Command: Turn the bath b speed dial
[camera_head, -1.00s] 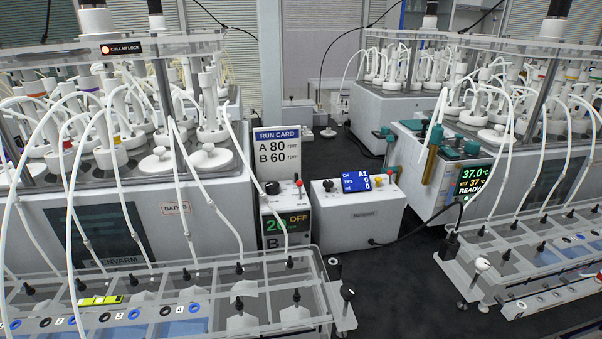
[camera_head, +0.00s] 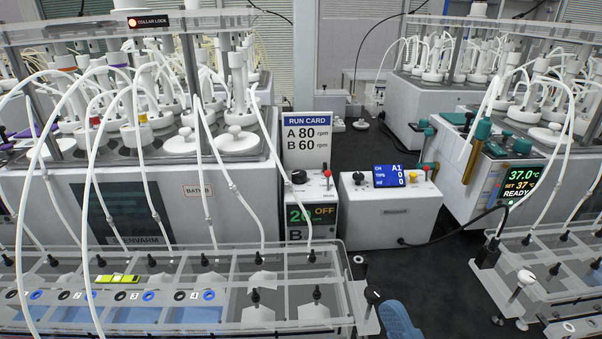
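The bath B control box (camera_head: 312,192) stands between the bath B reactor and a second white box. A black round dial (camera_head: 299,177) sits at the left of its top, beside a small red-topped lever (camera_head: 327,174). A letter B shows below, behind the clear rack. A blue rounded part (camera_head: 398,321) shows at the bottom edge, probably the tip of my arm. It is well away from the dial. My gripper's fingers cannot be made out.
The run card (camera_head: 307,140) behind reads A 80 rpm, B 60 rpm. A white box with a blue screen (camera_head: 388,176) stands to the right. A clear rack (camera_head: 270,265) with tubes and fittings lies in front. Tubes hang near the box. Dark bench (camera_head: 440,262) is open at right centre.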

